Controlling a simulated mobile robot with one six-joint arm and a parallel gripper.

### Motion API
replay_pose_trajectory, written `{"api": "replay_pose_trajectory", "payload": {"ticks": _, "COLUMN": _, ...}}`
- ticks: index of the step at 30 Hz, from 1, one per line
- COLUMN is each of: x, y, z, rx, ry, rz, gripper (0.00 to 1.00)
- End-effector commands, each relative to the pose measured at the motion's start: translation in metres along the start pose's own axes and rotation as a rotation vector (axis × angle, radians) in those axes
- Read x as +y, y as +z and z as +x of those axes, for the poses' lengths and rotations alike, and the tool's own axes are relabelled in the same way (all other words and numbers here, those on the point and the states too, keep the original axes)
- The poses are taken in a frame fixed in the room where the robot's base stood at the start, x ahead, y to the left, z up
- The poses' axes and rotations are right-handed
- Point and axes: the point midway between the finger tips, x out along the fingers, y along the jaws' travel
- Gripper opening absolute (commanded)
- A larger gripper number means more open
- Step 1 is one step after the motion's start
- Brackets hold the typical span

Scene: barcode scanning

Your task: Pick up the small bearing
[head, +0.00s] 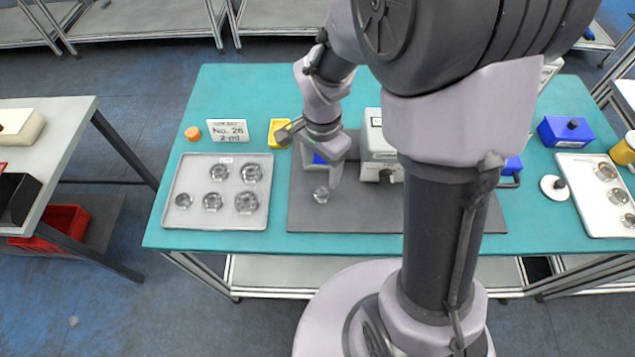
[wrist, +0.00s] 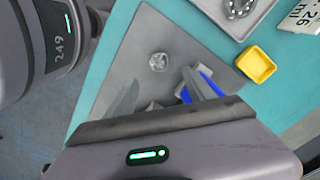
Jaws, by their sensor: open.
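A small metallic bearing (head: 321,194) lies on the dark grey mat (head: 375,218) near its left side. The bearing also shows in the wrist view (wrist: 158,62), alone on the mat and beyond the fingertips. My gripper (head: 335,172) hangs just above the mat, close to the bearing and a little to its upper right. In the wrist view my gripper (wrist: 158,82) has its two fingers apart with nothing between them. Several other bearings sit in a white tray (head: 180,220) to the left; the smallest-looking one (head: 183,200) is at the tray's lower left.
A yellow container (head: 279,133) and a label card (head: 227,131) stand behind the tray. A blue box (head: 565,132) and another tray (head: 582,205) are at the right. The mat's front left is clear.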

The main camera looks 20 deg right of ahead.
Motion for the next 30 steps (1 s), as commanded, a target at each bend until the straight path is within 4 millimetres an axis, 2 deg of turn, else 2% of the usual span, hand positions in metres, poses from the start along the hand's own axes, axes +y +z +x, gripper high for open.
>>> {"api": "replay_pose_trajectory", "payload": {"ticks": 1, "x": 0.001, "y": 0.001, "z": 0.018, "rx": -0.002, "ry": 0.004, "rz": 0.000, "gripper": 0.63}}
{"api": "replay_pose_trajectory", "payload": {"ticks": 3, "x": 0.001, "y": 0.001, "z": 0.033, "rx": -0.002, "ry": 0.003, "rz": 0.001, "gripper": 0.63}}
{"api": "replay_pose_trajectory", "payload": {"ticks": 8, "x": 0.001, "y": 0.000, "z": 0.051, "rx": -0.001, "ry": 0.001, "rz": 0.000, "gripper": 0.63}}
{"api": "replay_pose_trajectory", "payload": {"ticks": 12, "x": 0.006, "y": -0.002, "z": 0.081, "rx": -0.002, "ry": 0.002, "rz": 0.001, "gripper": 0.63}}
{"api": "replay_pose_trajectory", "payload": {"ticks": 15, "x": 0.006, "y": -0.002, "z": 0.096, "rx": -0.001, "ry": 0.002, "rz": 0.000, "gripper": 0.63}}
{"api": "replay_pose_trajectory", "payload": {"ticks": 23, "x": 0.005, "y": -0.003, "z": 0.099, "rx": 0.000, "ry": -0.001, "rz": -0.001, "gripper": 0.63}}
{"api": "replay_pose_trajectory", "payload": {"ticks": 30, "x": 0.005, "y": -0.003, "z": 0.099, "rx": 0.000, "ry": -0.001, "rz": -0.001, "gripper": 0.18}}
